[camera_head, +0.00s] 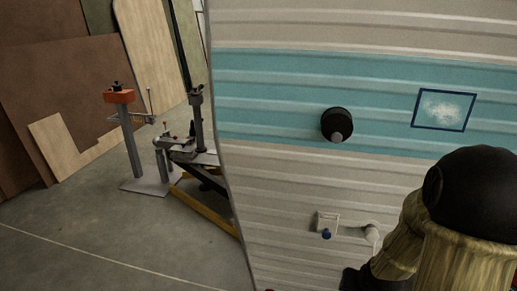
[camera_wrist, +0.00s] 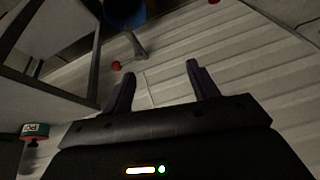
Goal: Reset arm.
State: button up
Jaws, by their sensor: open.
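My gripper (camera_wrist: 160,82) shows in the wrist view with its two dark fingers spread apart. Nothing is between the fingers, and they point towards a pale ribbed surface (camera_wrist: 245,65). In the head view my arm, in olive and black, fills the lower right corner, and I cannot make out the gripper there.
The camper wall (camera_head: 290,190) has a teal band, a black round fitting (camera_head: 337,124), a blue-framed panel (camera_head: 443,110) and a white outlet with a blue cap (camera_head: 326,234). An orange-topped stand (camera_head: 119,97) is at left. Open concrete floor (camera_head: 80,235) lies left.

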jog(key=s+a+r+n+g, duration=0.1)
jog(key=s+a+r+n, duration=0.15)
jog(key=a, duration=0.25)
jog(key=s+a+r+n+g, duration=0.1)
jog(key=s+a+r+n, duration=0.1)
jog(key=s+a+r, duration=0.3)
notch_tip(320, 180, up, 20)
jog(key=p, duration=2.1)
jog(key=shift+w+a+r+y, duration=0.25)
jog(key=shift+w+a+y, duration=0.05)
jog(key=shift+w+y, duration=0.1)
